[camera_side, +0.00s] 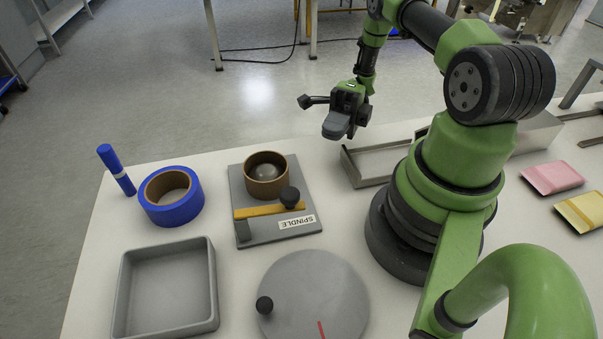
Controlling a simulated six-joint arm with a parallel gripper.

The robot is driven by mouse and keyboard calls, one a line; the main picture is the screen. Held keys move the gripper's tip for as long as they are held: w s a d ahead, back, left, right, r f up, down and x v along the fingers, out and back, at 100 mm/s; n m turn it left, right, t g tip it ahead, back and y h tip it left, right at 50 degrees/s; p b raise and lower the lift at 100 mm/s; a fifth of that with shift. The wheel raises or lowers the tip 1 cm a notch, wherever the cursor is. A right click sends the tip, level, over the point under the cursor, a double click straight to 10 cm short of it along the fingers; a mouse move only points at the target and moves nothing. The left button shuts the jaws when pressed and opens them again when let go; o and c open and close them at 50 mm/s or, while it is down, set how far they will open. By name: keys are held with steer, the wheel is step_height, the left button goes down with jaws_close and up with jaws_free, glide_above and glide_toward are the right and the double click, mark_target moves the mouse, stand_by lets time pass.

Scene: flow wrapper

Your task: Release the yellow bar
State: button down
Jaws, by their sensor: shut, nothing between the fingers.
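The yellow bar (262,211) lies across the grey spindle plate (276,233), in front of a brown cardboard roll. A black ball knob (289,197) sits at its right end, and its left end meets a small grey block. The bar looks close to the roll; I cannot tell whether they touch. My gripper (337,126) is shut and empty. It hangs in the air, above and behind the right side of the plate, apart from the bar.
The brown roll (253,181) sits around a metal hub. A blue tape roll (171,209) and blue marker (118,170) are at left. A grey tray (126,291) and round disc (320,283) lie in front. A metal channel (366,178) is right of the plate.

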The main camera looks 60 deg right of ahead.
mark_target(299, 197)
steer(key=a, duration=0.9)
steer(key=s+a, duration=0.1)
steer(key=a, duration=0.3)
steer(key=shift+a, duration=0.15)
steer(key=shift+s+a+m+t, duration=0.35)
steer(key=shift+s+m+t, duration=0.25)
steer(key=shift+t, duration=0.2)
steer(key=shift+s+a, duration=0.3)
steer(key=shift+s, duration=0.05)
steer(key=d, duration=0.4)
steer(key=s+d, duration=0.1)
steer(key=d, duration=0.9)
steer(key=shift+s+r, duration=0.1)
steer(key=shift+s, duration=0.15)
